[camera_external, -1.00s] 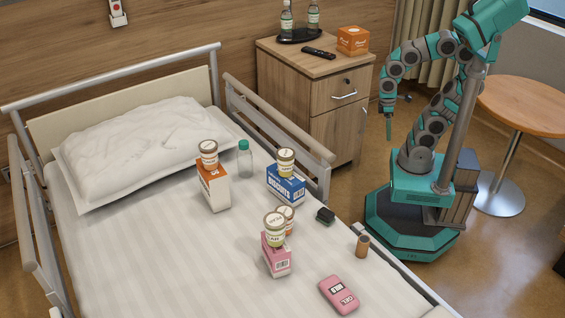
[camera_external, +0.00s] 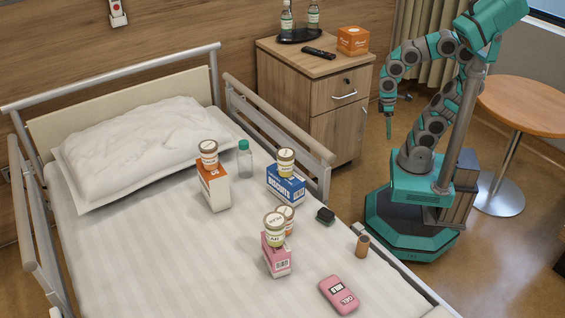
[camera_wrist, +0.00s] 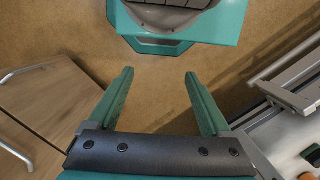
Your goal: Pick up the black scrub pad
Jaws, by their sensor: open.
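The black scrub pad (camera_external: 325,215) is a small dark block with a greenish side. It lies on the bed sheet near the bed's right edge, in the external view. My gripper (camera_external: 388,128) hangs pointing down beside the bedside cabinet, to the right of the bed and well away from the pad. In the wrist view my gripper (camera_wrist: 158,100) shows two green fingers spread apart with only floor between them. A small dark thing at the right edge of the wrist view may be the pad, but I cannot tell.
On the bed (camera_external: 150,255), a blue biscuit box (camera_external: 286,186) with a jar on top stands behind the pad. A brown cup-like cylinder (camera_external: 362,245) and a pink packet (camera_external: 339,295) lie nearer.

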